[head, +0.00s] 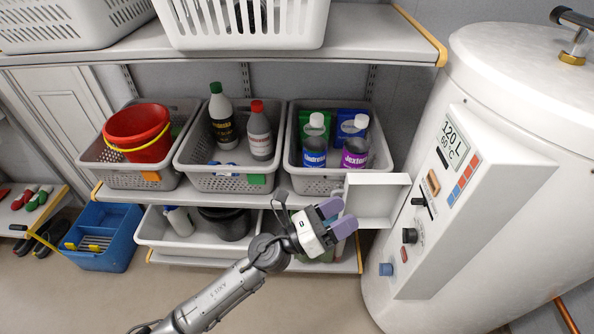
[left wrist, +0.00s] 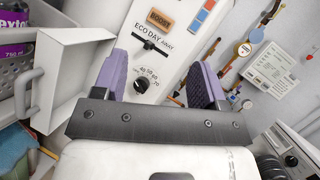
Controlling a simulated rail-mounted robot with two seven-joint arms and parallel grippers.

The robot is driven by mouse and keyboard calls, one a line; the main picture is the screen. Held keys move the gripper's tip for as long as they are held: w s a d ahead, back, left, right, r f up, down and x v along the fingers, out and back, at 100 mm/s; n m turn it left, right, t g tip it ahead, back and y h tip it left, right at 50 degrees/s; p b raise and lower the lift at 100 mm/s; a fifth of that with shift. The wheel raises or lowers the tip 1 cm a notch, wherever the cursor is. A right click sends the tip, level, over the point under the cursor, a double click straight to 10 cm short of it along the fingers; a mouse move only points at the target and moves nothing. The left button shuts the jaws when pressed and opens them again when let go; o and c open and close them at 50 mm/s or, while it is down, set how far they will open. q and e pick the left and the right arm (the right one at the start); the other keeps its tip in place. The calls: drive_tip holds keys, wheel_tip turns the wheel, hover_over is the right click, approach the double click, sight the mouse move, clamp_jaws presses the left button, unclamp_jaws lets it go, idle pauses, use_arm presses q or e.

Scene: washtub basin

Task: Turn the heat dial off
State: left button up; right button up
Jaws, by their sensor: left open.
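The white water heater (head: 500,90) stands at the right with a slanted control panel (head: 455,215). The heat dial is a small black round knob (head: 409,235) low on the panel. In the left wrist view the dial (left wrist: 141,84) has numbers around its upper side and shows in the gap between my fingers, nearer the left one. My left gripper (head: 338,217) is open and empty, with purple finger pads, to the left of the panel and apart from the dial. It also shows in the left wrist view (left wrist: 158,78). My right gripper is not in view.
A white open box-like cover (head: 375,200) juts out left of the panel, close to my left gripper. Shelves with grey baskets (head: 225,180) stand behind. A blue crate (head: 105,235) is at left.

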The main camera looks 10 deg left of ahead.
use_arm(q)
drive_tip(key=a+r+n+t+y+p, duration=0.4)
drive_tip(key=n+y+p, duration=0.1)
drive_tip(key=n, duration=0.4)
drive_tip(key=s+a+r+n+t+y+p, duration=0.1)
drive_tip(key=a+r+n+t+y+p, duration=0.2)
drive_tip(key=n, duration=0.6)
drive_tip(key=a+t+y+p, duration=0.1)
drive_tip(key=y+p, duration=0.1)
drive_tip(key=p, duration=0.1)
drive_tip(key=shift+s+a+r+y+p, duration=0.25)
drive_tip(key=shift+s+r+y+p, duration=0.05)
drive_tip(key=shift+r+p, duration=0.1)
drive_tip(key=shift+n, duration=0.4)
